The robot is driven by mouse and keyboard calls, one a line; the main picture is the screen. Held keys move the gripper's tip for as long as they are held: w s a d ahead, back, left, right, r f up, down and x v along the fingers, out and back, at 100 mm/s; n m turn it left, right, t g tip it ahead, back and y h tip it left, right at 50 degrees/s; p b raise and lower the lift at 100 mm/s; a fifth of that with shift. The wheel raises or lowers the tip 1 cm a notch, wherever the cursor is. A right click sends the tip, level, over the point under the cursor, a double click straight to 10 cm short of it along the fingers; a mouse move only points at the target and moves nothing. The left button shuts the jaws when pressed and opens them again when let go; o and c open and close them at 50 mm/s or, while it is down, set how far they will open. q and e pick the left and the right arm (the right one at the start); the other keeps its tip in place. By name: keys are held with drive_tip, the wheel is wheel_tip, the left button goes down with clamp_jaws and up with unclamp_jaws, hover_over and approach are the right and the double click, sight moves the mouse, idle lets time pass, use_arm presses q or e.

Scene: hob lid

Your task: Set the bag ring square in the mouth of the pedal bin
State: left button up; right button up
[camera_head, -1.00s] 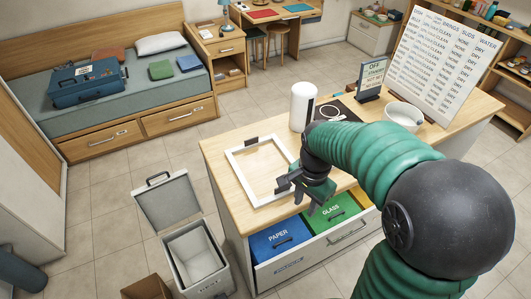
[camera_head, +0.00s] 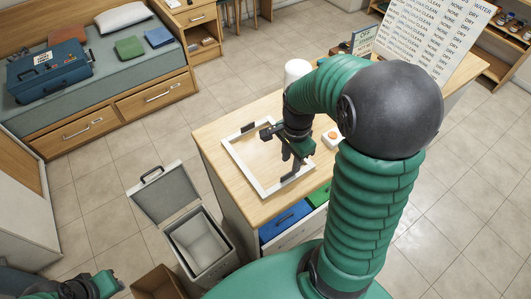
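The bag ring, a white square frame (camera_head: 242,168) with dark tabs on two opposite sides, lies flat on the wooden counter top. The pedal bin (camera_head: 222,268) stands on the floor left of the counter, its lid (camera_head: 161,191) raised and its mouth open with a grey inside. My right gripper (camera_head: 284,147) is over the ring's right part, fingers apart, with nothing seen between them. It hides part of the ring's right side; I cannot tell whether it touches. My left arm's end (camera_head: 88,288) shows at the bottom left; its fingers are unclear.
A wooden counter (camera_head: 213,137) has blue (camera_head: 286,220) and green (camera_head: 318,194) bins in its open front drawer. A brown box (camera_head: 158,283) sits beside the pedal bin.

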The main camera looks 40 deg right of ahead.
sight(288, 173)
drive_tip(key=f, duration=0.6)
drive_tip(key=w+d+f, duration=0.1)
drive_tip(key=f, duration=0.3)
drive_tip(key=shift+w+a+f, duration=0.1)
drive_tip(key=shift+w+f, duration=0.05)
drive_tip(key=shift+w, duration=0.05)
clamp_jaws()
